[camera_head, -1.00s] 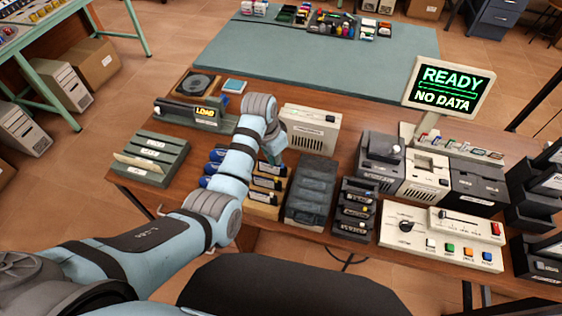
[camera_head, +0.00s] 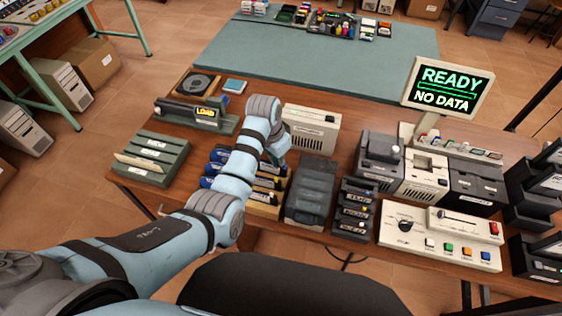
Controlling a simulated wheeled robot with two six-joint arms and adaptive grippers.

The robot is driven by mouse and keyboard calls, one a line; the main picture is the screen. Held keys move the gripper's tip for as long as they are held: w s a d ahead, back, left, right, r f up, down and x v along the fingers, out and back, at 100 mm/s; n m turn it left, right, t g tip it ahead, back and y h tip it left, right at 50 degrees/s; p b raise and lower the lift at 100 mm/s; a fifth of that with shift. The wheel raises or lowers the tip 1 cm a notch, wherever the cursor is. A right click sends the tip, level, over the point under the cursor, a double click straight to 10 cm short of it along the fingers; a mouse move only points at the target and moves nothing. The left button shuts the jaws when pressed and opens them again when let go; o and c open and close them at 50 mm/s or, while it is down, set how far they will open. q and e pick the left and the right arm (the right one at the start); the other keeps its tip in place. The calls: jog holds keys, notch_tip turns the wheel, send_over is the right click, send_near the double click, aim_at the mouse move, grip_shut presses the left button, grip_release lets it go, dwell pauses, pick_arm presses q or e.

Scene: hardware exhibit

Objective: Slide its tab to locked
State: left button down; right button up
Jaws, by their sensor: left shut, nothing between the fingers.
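My left gripper (camera_head: 275,158) hangs fingers-down by the right end of a rack of blue-ended cartridges with white labels (camera_head: 268,183). It is small and partly hidden by my own left arm, and it appears shut with nothing held. My forearm covers part of the rack's middle. I cannot make out a tab or its locked mark at this size. My right gripper is not in view.
A beige box (camera_head: 311,130) stands close behind the gripper, and a dark ribbed case (camera_head: 310,190) stands to its right. A LOAD unit (camera_head: 196,116) is behind left. A green slotted holder (camera_head: 150,158) sits at left. A monitor (camera_head: 447,88) reads READY NO DATA.

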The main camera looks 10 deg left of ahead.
pick_arm(q)
jog(key=shift+a+r, duration=0.1)
jog(key=shift+a, duration=0.05)
notch_tip(320, 180, up, 7)
jog(key=shift+f, duration=0.1)
dwell(0.3)
dwell(0.4)
